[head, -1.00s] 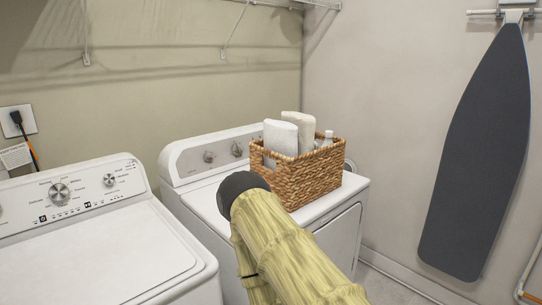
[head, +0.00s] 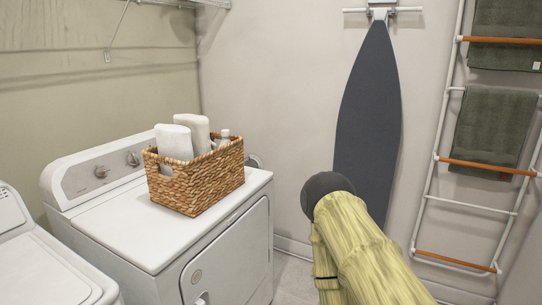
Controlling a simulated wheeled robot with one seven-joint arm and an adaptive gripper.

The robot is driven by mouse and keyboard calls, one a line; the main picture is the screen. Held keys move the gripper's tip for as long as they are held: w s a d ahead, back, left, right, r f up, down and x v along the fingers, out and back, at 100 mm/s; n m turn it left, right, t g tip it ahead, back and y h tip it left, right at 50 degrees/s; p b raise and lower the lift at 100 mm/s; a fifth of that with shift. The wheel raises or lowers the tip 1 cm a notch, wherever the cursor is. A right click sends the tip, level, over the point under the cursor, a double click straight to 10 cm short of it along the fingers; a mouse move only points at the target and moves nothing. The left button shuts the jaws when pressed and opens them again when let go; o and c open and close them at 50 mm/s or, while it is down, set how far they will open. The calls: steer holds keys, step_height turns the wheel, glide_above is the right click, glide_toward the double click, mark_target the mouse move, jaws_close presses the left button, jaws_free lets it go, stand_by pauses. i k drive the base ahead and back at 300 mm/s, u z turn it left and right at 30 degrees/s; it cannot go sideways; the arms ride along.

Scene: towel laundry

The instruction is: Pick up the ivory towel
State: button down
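Two rolled or folded pale towels stand upright in a wicker basket (head: 208,186) on the dryer. The front one (head: 175,142) looks white and the one behind it (head: 193,129) looks slightly creamier; I cannot tell for sure which is the ivory towel. Their lower parts are hidden by the basket wall. My arm, in a yellowish cover with a dark round joint, shows at the lower middle right, apart from the basket. My gripper is not in view.
The basket sits on the white dryer (head: 150,238), with a washer (head: 45,265) at left. A pale bottle (head: 225,137) stands in the basket. An ironing board (head: 368,110) hangs on the wall. A ladder rack (head: 431,180) with dark green towels (head: 494,130) stands at right.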

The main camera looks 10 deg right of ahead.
mark_target(199, 126)
steer(key=z, duration=1.65)
steer(key=i, duration=1.2)
steer(key=u, duration=2.35)
steer(key=k, duration=0.5)
steer(key=u, duration=0.55)
steer(key=i, duration=0.95)
steer(key=z, duration=0.05)
